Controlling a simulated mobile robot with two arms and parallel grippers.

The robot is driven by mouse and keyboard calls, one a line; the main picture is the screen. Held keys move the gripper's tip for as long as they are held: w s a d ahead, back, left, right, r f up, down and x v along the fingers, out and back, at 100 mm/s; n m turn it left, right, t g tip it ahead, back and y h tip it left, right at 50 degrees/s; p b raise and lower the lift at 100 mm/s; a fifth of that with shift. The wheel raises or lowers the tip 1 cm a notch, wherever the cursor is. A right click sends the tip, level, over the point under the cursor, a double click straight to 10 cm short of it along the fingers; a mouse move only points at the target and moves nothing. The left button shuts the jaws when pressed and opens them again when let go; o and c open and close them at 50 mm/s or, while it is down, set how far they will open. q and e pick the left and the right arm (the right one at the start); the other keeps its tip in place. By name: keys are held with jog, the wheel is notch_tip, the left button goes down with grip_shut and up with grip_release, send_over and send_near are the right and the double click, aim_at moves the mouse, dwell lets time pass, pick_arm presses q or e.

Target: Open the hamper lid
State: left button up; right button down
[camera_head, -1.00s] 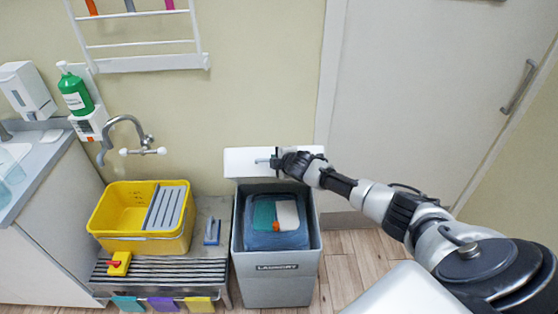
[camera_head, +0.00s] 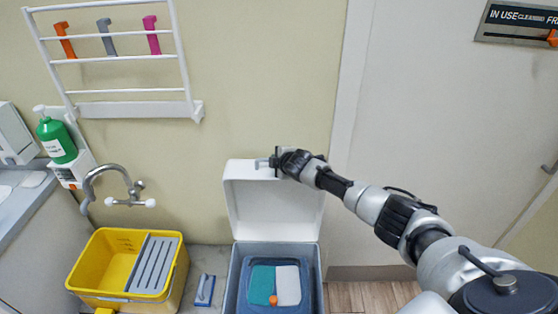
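The grey laundry hamper (camera_head: 237,272) stands against the wall at the bottom centre. Its white lid (camera_head: 272,215) is raised, standing nearly upright behind the opening with its hollow inner side facing me. Inside the hamper lie a blue item, a teal and white piece and a small orange ball. My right gripper (camera_head: 268,162) is at the lid's top edge, near the middle. A small grey piece shows at its fingertips, and whether the fingers are closed on the lid is too small to tell. My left gripper is not in view.
A yellow bucket (camera_head: 90,262) with a grey grate and a blue-handled brush (camera_head: 204,290) stand left of the hamper. A tap (camera_head: 120,190) and a white rack (camera_head: 140,110) are on the wall. A pale door (camera_head: 430,130) and open wood floor are to the right.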

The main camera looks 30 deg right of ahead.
jog(key=shift+w+d+f, duration=0.1)
jog(key=shift+w+f, duration=0.05)
jog(key=shift+f, duration=0.1)
jog(key=c, duration=1.1)
grip_release()
jog(key=shift+r, duration=0.1)
jog(key=shift+s+r, duration=0.25)
jog(key=shift+s, duration=0.25)
jog(key=b+v, duration=0.1)
jog(key=v, duration=0.8)
jog(key=shift+s+r, duration=0.25)
jog(key=shift+r, duration=0.1)
jog(key=shift+f, duration=0.1)
